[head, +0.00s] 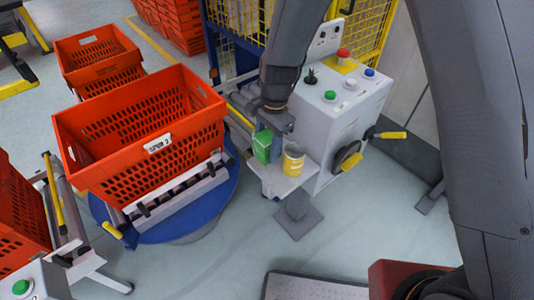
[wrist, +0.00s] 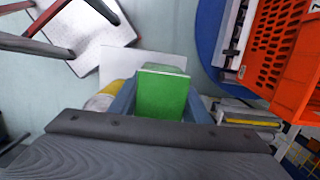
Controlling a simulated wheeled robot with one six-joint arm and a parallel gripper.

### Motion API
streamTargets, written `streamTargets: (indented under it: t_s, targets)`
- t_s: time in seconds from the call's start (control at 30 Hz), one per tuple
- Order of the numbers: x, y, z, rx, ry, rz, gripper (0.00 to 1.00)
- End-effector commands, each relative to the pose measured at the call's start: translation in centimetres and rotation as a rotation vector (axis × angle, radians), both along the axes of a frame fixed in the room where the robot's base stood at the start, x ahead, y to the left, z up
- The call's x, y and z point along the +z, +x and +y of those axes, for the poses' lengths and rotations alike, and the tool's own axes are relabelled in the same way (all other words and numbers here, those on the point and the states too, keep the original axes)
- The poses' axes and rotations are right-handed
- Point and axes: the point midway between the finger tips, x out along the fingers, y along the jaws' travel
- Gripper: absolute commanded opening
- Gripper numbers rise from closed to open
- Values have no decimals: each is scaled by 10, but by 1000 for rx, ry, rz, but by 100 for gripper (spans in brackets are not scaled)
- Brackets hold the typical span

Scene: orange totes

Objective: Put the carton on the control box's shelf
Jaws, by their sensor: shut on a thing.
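The green carton (head: 262,146) is in my gripper (head: 269,145), at the left side of the control box's shelf in the head view. In the wrist view the carton (wrist: 162,95) stands between the two blue-grey fingers, which are shut on it. The shelf (head: 284,182) is a small light plate on the front of the grey control box (head: 335,115); it also shows in the wrist view (wrist: 130,62). A yellow can (head: 293,161) stands on the shelf to the right of the carton. I cannot tell whether the carton's base touches the shelf.
A large orange tote (head: 140,125) sits on a blue round turntable (head: 180,220) left of the shelf. The control box has coloured buttons on top and a handwheel (head: 348,157) with yellow handles at its side.

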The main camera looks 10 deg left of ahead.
Motion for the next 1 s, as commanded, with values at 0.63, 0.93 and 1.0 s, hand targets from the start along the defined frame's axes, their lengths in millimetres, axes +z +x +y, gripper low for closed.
streamTargets:
  t_s: [0.63, 0.93, 1.0]
  targets:
    - [-34, 0, 0, -1, 0, 0, 12]
    - [-35, 0, 0, -1, 0, 0, 51]
    - [-34, 0, 0, -1, 0, 0, 51]
